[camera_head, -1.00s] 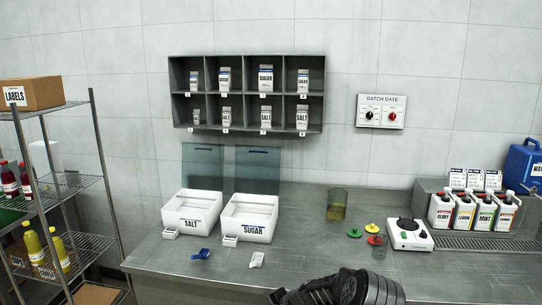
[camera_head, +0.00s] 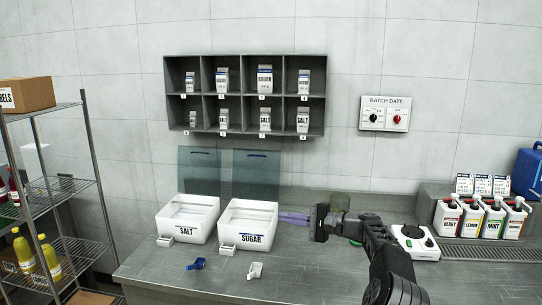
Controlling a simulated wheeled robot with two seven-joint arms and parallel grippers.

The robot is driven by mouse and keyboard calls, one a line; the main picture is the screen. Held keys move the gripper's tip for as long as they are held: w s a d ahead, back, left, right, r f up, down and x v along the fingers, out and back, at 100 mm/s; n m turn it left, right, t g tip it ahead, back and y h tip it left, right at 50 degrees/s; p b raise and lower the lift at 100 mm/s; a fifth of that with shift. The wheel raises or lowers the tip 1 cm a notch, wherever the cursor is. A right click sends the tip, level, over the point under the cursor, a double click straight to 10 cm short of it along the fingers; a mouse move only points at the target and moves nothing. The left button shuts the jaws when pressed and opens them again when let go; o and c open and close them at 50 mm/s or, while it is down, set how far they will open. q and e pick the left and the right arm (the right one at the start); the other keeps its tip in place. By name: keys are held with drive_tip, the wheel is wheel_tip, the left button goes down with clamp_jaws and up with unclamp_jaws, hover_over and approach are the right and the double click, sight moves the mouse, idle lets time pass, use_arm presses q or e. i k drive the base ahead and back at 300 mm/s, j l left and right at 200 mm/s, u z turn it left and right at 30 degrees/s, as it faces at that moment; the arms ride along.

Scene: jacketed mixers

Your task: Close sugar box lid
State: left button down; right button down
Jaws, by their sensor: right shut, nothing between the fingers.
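The sugar box (camera_head: 247,225) is a white bin labelled SUGAR on the counter, with white contents showing inside. Its lid (camera_head: 256,174) is a translucent grey-blue panel standing upright behind the box, so the box is open. My right gripper (camera_head: 281,218) comes in from the right, with its purple fingers shut and empty. In the picture its fingertips are at the right edge of the sugar box; I cannot tell whether they touch it. My left gripper is not in view.
The salt box (camera_head: 188,222) stands left of the sugar box, its lid (camera_head: 199,171) also upright. A blue scoop (camera_head: 197,264) and a white scoop (camera_head: 255,270) lie in front. A shelf unit (camera_head: 245,95) hangs above. My right arm covers part of the right counter.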

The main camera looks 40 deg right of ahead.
sight(247, 225)
drive_tip(key=i+l, duration=0.3)
drive_tip(key=l, duration=0.2)
drive_tip(key=i+l, duration=0.3)
drive_tip(key=l, duration=0.15)
drive_tip(key=i+l, duration=0.35)
drive_tip(key=l, duration=0.15)
drive_tip(key=i+l, duration=0.3)
drive_tip(key=l, duration=0.2)
